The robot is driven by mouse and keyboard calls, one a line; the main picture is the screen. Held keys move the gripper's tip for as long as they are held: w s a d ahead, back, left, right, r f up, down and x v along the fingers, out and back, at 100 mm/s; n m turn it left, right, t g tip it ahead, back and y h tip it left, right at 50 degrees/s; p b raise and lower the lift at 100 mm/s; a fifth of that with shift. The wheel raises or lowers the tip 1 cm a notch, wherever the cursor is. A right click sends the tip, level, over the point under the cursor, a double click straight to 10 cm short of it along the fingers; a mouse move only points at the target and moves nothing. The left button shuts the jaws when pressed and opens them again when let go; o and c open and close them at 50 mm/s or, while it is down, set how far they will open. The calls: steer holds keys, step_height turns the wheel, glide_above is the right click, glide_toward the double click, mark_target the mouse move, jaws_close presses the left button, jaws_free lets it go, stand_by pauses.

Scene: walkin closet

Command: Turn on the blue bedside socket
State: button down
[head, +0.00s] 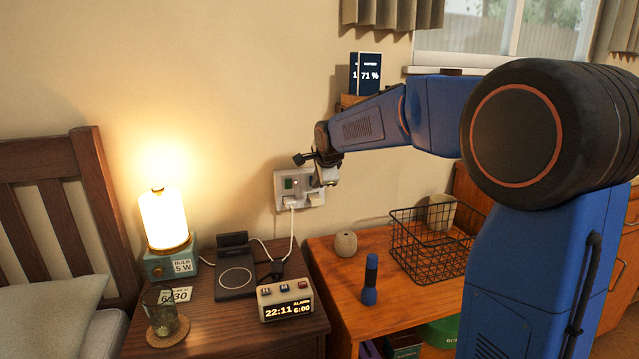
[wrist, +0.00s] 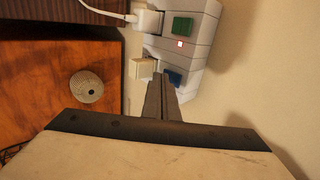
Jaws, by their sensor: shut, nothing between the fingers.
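The double wall socket (head: 280,203) is a white plate on the wall above the bedside table. In the wrist view the socket plate (wrist: 197,42) shows a green switch (wrist: 182,27) with a small lit red light beside it, and a blue switch (wrist: 173,77). A white plug with a cable (wrist: 149,20) sits by the green switch, and a cream plug (wrist: 142,68) sits by the blue one. My gripper (head: 322,182) is shut and empty in front of the socket's right half. In the wrist view its fingertips (wrist: 160,78) are at the blue switch and partly cover it; contact cannot be told.
The bedside table holds a lit lamp (head: 164,220), a glass (head: 159,303), a charging pad (head: 236,282) and an alarm clock (head: 286,300). The desk to the right holds a round pot (head: 346,244), a blue torch (head: 370,280) and a wire basket (head: 432,240).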

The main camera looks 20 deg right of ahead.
steer(key=shift+w, duration=0.4)
steer(key=shift+w+f, duration=0.15)
steer(key=shift+r, duration=0.2)
steer(key=shift+r, duration=0.7)
stand_by(0.3)
